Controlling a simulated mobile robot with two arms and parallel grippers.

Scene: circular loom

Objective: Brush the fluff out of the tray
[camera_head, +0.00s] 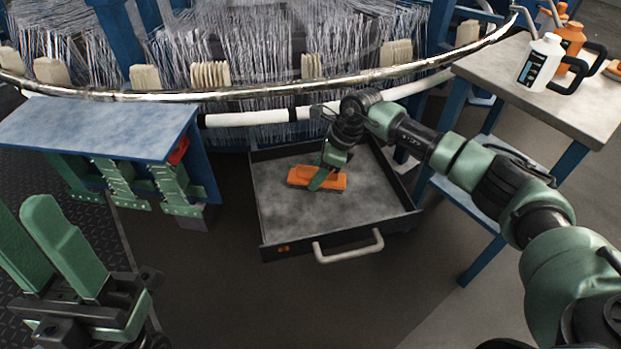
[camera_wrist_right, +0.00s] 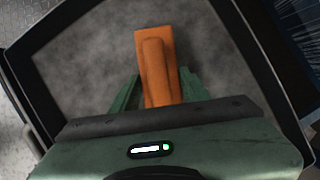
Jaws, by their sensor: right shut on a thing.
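The tray (camera_head: 405,221) is a dark-rimmed, drawer-like box with a pale front handle, below the loom in the head view. A mottled grey layer, which looks like fluff, covers its floor (camera_head: 285,215); separate tufts cannot be told. My right gripper (camera_head: 321,180) is shut on an orange brush (camera_head: 299,177) inside the tray, toward its middle. The wrist view shows the brush (camera_wrist_right: 154,60) between the green fingers (camera_wrist_right: 158,92); whether its underside touches the floor is hidden. My left gripper (camera_head: 30,222) is open and empty at lower left, away from the tray.
The loom's metal ring (camera_head: 250,93) and a white tube (camera_head: 265,116) run above the tray's back. A blue-grey table (camera_head: 95,125) stands left. A side table (camera_head: 560,105) at right holds a white bottle (camera_head: 540,62) and orange containers. The floor before the tray is clear.

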